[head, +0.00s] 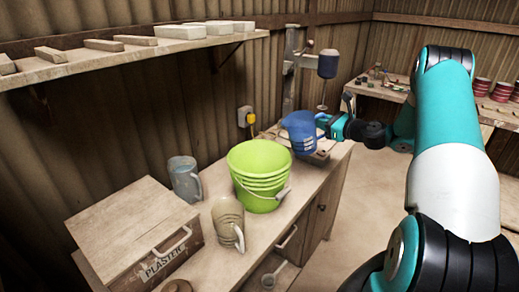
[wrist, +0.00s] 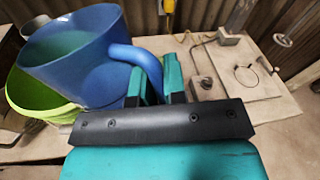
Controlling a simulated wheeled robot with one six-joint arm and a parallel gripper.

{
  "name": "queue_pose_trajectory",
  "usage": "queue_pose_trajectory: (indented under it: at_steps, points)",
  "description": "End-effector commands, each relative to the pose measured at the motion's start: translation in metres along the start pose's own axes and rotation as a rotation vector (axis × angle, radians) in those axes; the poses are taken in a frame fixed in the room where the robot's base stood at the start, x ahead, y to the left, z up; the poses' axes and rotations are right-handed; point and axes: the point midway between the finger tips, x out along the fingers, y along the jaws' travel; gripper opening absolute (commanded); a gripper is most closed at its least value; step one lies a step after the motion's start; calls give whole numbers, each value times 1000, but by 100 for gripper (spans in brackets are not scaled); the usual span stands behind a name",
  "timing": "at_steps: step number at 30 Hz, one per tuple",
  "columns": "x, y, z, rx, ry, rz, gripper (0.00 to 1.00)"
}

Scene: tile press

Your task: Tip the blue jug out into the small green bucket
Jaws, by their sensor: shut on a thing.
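The blue jug (head: 299,133) is in my gripper (head: 326,124), which is shut on its handle. In the wrist view the jug (wrist: 85,65) shows its open mouth, with a teal-blue inside; I cannot tell how full it is. It looks roughly upright, at most slightly tilted. The light green bucket (head: 258,165) stands on the bench, its handle hanging at the right. In the head view the jug is behind and right of the bucket. In the wrist view the jug partly hides the bucket (wrist: 30,95). The fingers (wrist: 157,85) sit at the jug's handle.
A grey-blue clear jug (head: 184,178) and a beige jug (head: 228,222) stand on the bench (head: 290,208) near the bucket. A plaster box (head: 135,230) is at the left. A drill-like stand (head: 290,75) rises behind the blue jug. A shelf (head: 130,58) overhangs the back left.

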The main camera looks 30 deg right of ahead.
Motion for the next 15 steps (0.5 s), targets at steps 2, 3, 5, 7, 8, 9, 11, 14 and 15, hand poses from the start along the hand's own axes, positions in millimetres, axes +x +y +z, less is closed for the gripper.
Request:
queue_pose_trajectory:
  at_steps: [2,3,5,7,8,9,11,14,15]
  points:
    - [1,2,13,-44,21,0,0]
    - [2,3,18,-66,33,0,0]
    - [3,6,21,-100,52,0,0]
    - [6,11,21,-139,75,1,0]
    - [7,12,22,-156,85,1,0]
    - [8,15,24,-179,97,1,0]
    - [10,18,28,-214,116,1,0]
    - [13,23,43,-272,146,0,0]
    - [14,25,48,-293,160,1,0]
